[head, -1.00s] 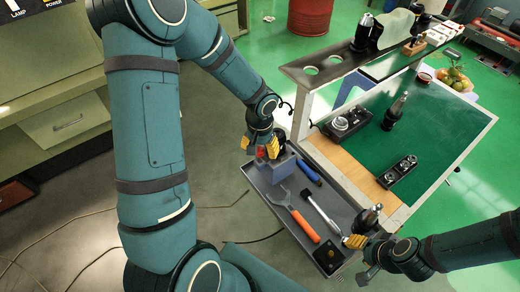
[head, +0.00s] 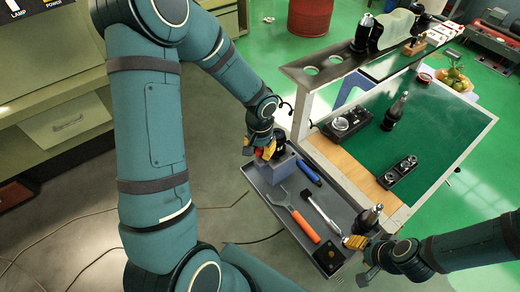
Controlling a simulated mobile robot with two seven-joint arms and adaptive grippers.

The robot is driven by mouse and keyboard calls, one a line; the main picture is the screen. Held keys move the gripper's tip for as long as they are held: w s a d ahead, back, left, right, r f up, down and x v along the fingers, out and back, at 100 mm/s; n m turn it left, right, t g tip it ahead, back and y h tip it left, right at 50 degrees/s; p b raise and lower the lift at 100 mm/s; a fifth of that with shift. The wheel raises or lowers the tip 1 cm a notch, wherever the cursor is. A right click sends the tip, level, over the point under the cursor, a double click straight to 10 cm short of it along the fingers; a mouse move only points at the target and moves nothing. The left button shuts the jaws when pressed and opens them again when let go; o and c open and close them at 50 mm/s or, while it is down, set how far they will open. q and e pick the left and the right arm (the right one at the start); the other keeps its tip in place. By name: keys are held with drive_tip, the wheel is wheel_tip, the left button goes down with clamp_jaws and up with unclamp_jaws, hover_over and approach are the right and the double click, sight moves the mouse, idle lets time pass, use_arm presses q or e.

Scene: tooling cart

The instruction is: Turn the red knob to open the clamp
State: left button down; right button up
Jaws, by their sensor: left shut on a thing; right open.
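The red knob (head: 259,153) shows only as a small patch between the yellow fingers of my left gripper (head: 258,151). The gripper is shut on the knob, which sits at the grey clamp block (head: 275,170) on the far end of the cart's tray. A dark round part sits in the clamp behind the fingers, partly hidden. How far the clamp is open cannot be told. My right gripper (head: 356,242) is open at the tray's near right corner, close to a dark tool holder (head: 367,218); it holds nothing that I can see.
The grey tray (head: 330,190) carries an orange-handled wrench (head: 296,216), a blue-handled tool (head: 310,173), a black-headed tool (head: 319,208) and a black square piece (head: 328,257). A green-topped bench (head: 435,140) stands to the right, bearing dark devices and a bottle.

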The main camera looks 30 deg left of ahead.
sight(260, 150)
use_arm(q)
drive_tip(key=c, duration=0.7)
unclamp_jaws()
drive_tip(key=shift+o, duration=0.2)
drive_tip(key=shift+r, duration=0.1)
wheel_tip(260, 150, up, 12)
idle(0.3)
